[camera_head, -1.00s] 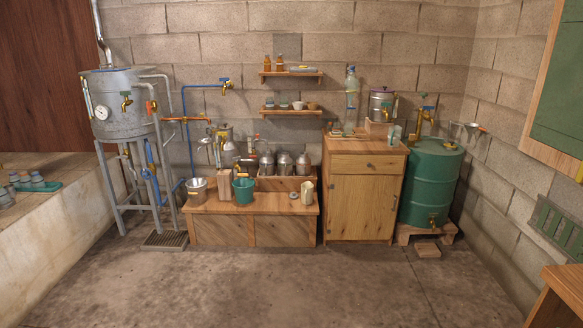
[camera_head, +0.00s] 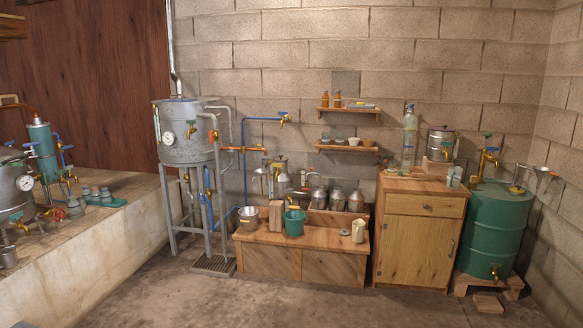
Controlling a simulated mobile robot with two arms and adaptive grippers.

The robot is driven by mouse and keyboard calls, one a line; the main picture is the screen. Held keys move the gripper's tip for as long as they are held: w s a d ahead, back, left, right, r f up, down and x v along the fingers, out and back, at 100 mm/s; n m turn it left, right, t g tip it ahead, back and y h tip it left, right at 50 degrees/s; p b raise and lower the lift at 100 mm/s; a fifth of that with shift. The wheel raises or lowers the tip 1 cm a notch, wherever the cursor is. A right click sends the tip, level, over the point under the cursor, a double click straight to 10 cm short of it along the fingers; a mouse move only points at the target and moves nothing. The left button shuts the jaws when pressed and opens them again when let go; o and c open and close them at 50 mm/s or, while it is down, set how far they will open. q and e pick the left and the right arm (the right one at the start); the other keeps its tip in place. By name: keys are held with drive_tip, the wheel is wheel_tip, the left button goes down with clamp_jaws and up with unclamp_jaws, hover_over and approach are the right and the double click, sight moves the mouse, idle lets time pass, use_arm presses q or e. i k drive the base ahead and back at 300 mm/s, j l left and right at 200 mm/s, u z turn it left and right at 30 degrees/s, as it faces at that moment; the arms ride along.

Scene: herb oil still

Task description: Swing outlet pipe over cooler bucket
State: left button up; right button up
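Neither gripper is in view. On the low wooden bench stand a metal bucket (camera_head: 249,219) and a green bucket (camera_head: 294,223). I cannot tell which vessel is the cooler bucket. A teal cylinder (camera_head: 42,152) with brass taps and blue pipes stands at the left on the raised ledge, beside a steel pot with a gauge (camera_head: 13,190). A blue pipe with a tap (camera_head: 265,119) runs along the back wall. I cannot tell which is the outlet pipe.
A grey tank on legs (camera_head: 186,133) stands left of the low bench (camera_head: 319,266), with a floor grate (camera_head: 213,265) in front. A wooden cabinet (camera_head: 418,245) stands between bench and barrel. The pale ledge (camera_head: 110,245) bounds the left. The front floor (camera_head: 330,305) is clear.

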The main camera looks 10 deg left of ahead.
sight(254, 149)
drive_tip(key=i+j+u, duration=0.3)
drive_tip(key=i, duration=0.55)
drive_tip(key=i+u, duration=0.3)
drive_tip(key=i, duration=0.55)
drive_tip(key=i+z, duration=0.1)
drive_tip(key=i, duration=0.6)
drive_tip(key=i+j, duration=0.15)
drive_tip(key=i, duration=0.55)
drive_tip(key=i+j+z, duration=0.15)
drive_tip(key=i, duration=0.55)
